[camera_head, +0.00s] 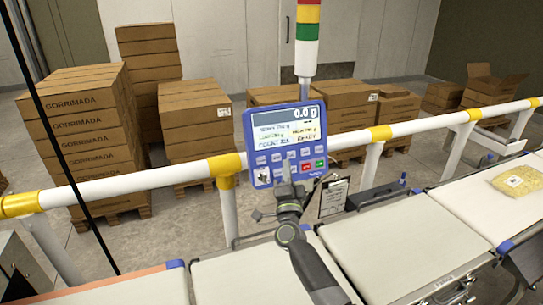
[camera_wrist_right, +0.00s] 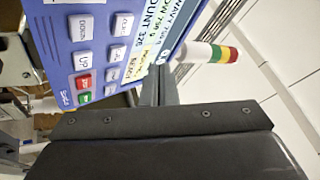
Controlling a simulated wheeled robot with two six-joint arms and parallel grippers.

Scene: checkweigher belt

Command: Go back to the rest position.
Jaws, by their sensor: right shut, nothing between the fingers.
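My right gripper (camera_head: 287,172) is shut and empty. In the head view its tip is in front of the lower middle of the blue control panel (camera_head: 251,130), over the button rows. The panel's display reads 0.0 g. In the wrist view the shut fingers (camera_wrist_right: 158,85) point up at the panel (camera_wrist_right: 60,22), close to its buttons and screen edge. I cannot tell whether the tip touches the panel. My left gripper is not in view.
Checkweigher belts (camera_head: 398,240) run along the front, with a yellow bag (camera_head: 519,181) on the right one. A white and yellow rail (camera_head: 130,185) crosses behind. A signal tower (camera_head: 307,40) rises behind the panel. Stacked cartons (camera_head: 85,140) stand beyond the rail.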

